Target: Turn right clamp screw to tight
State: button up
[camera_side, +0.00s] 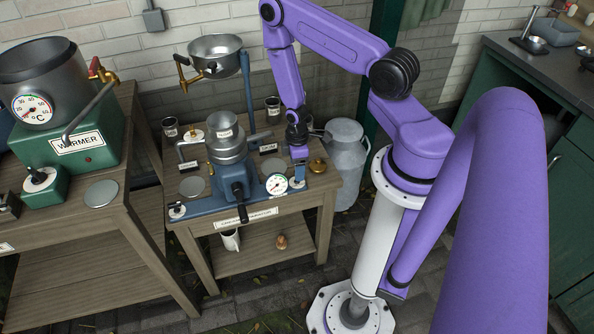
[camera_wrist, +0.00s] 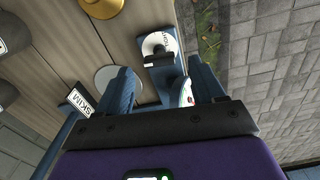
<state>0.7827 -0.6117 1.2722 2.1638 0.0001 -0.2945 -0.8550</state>
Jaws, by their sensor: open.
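The right clamp screw (camera_wrist: 164,60) has a dark bar-like head beside a white disc (camera_wrist: 158,43) with lettering too small to read fully, on a blue foot at the table edge. In the side view the disc shows only in part (camera_side: 298,184) below my gripper (camera_side: 299,174). In the wrist view my gripper (camera_wrist: 163,78) is open, with its two blue fingers spread either side of the line to the screw head.
A pressure-type gauge (camera_side: 277,184) stands close left of my gripper. The blue separator (camera_side: 232,175) with a black crank is further left. A brass weight-like object (camera_side: 317,166) sits to the right. A SKIM label (camera_wrist: 80,103) shows near the left finger. A milk can (camera_side: 347,160) stands beside the table.

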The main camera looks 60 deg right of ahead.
jog(key=shift+f, duration=1.3)
jog(key=c, duration=1.1)
jog(key=shift+o, duration=0.2)
